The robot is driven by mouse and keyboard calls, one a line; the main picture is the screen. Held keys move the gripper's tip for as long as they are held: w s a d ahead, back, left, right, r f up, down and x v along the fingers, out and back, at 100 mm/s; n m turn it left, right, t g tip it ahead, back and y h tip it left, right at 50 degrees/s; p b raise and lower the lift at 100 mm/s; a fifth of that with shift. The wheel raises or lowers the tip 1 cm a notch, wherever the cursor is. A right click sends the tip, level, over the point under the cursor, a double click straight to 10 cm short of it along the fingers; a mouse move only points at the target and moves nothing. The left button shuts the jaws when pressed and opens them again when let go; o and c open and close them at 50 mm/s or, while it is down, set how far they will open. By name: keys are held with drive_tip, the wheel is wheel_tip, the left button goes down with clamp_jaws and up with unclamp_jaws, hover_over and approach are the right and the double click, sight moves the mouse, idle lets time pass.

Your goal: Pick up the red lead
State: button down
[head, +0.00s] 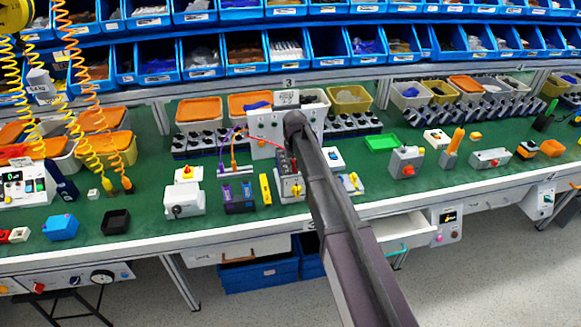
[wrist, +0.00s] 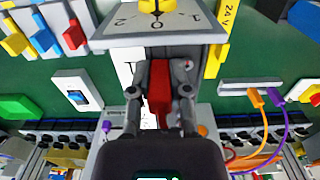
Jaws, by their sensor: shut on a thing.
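In the wrist view the red lead's plug (wrist: 159,82) is upright between the two fingers of my gripper (wrist: 159,95). The fingers are closed on its sides. The plug is close to the front of a grey rotary switch box (wrist: 120,42) with a yellow knob (wrist: 156,5) and the marks 2, 0 and 1. I cannot tell whether the plug touches the box. In the head view my gripper (head: 287,160) is beside the rotary switch box (head: 290,188), mostly hidden by my arm. The red plug is not clear there.
Orange (wrist: 255,98) and purple (wrist: 275,98) leads stand to the right in the wrist view. A white panel (head: 265,128) is behind my gripper. A white box with a black knob (head: 183,200) stands left. Green bench surface (head: 380,185) is free to the right.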

drive_tip(key=shift+r, duration=0.15)
wheel_tip(320, 180, up, 4)
drive_tip(key=p, duration=0.3)
drive_tip(key=shift+f+p, duration=0.25)
drive_tip(key=shift+p, duration=0.15)
drive_tip(key=s+d+r+p, duration=0.1)
drive_tip(key=s+d, duration=0.8)
drive_tip(key=s, duration=0.4)
drive_tip(key=shift+s, duration=0.15)
drive_tip(key=shift+r, duration=0.1)
drive_tip(key=shift+r, duration=0.1)
drive_tip(key=shift+r+p, duration=1.4)
drive_tip(key=shift+p, duration=0.25)
